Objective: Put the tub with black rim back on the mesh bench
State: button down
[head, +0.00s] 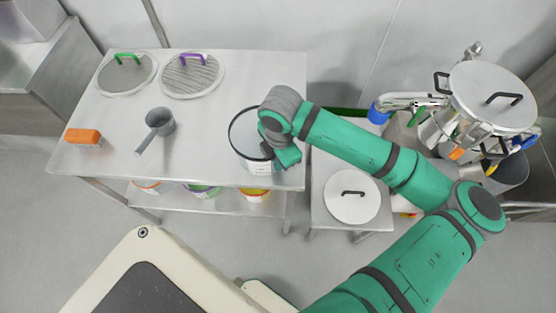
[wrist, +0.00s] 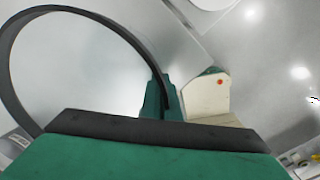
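The tub with black rim (head: 240,128) is a white, upright open tub at the right end of the long steel bench (head: 112,165), which holds two mesh discs. It looks to stand on the bench; a small gap beneath cannot be ruled out. My gripper (head: 276,155) is at the tub's right side and partly covers it. In the wrist view the black rim (wrist: 98,16) curves from the left to my gripper (wrist: 163,100), where it passes between the two green fingers. They look shut on the rim. The tub's inside looks pale and empty.
The mesh discs, one green-handled (head: 128,75) and one purple-handled (head: 190,77), lie at the back. A grey scoop (head: 160,122) and an orange block (head: 83,137) stand left. Several tubs sit on the lower shelf. A low table (head: 330,218) with a lid (head: 352,200) adjoins right.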

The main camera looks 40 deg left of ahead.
jog(key=c, duration=2)
grip_release()
jog(key=r, duration=1.2)
jog(key=shift+s+d+r, duration=0.15)
jog(key=shift+d, duration=0.1)
